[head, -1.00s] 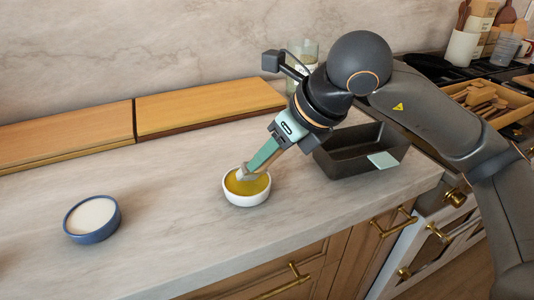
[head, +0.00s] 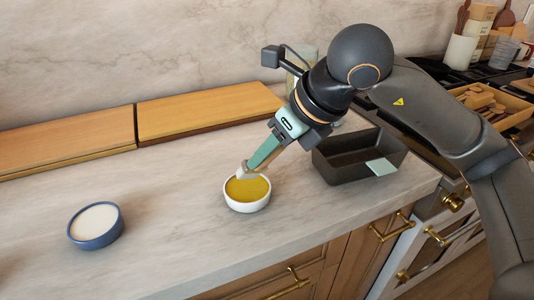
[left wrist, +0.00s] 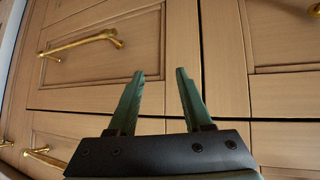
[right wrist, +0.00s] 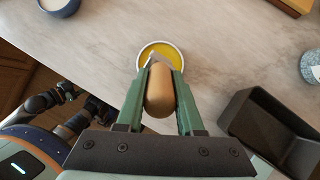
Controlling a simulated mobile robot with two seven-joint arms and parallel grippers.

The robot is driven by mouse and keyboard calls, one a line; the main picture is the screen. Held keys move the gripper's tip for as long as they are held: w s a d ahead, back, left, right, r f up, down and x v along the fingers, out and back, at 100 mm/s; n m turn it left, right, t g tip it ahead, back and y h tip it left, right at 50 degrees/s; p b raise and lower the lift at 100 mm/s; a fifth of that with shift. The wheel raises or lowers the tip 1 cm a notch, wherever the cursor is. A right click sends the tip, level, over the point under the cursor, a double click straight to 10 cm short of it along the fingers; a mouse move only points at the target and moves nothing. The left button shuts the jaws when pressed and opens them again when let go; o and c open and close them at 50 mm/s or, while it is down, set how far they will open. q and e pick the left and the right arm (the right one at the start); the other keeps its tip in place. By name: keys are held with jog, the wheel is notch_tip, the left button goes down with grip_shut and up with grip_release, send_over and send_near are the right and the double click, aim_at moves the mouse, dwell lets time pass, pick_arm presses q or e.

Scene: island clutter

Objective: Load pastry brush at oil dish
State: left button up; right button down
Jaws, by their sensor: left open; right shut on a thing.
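The oil dish (head: 247,204) is a small white bowl of yellow oil on the counter; it also shows in the right wrist view (right wrist: 178,51). My right gripper (head: 252,166) is shut on the pastry brush, whose wooden handle (right wrist: 160,90) lies between the fingers in the right wrist view. The brush's pale head (head: 247,173) is at the back rim of the dish, over the oil. I cannot tell whether the bristles touch the oil. My left gripper (left wrist: 158,90) is open and empty, in front of wooden cabinet fronts.
A blue bowl with white contents (head: 95,226) stands to the left. A dark loaf pan (head: 345,172) with a pale green piece (head: 381,167) at its edge stands right of the dish. Wooden boards (head: 205,112) lie along the wall. The counter between the bowls is clear.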

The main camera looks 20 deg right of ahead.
jog(key=shift+r+p, duration=1.45)
jog(key=shift+r, duration=1)
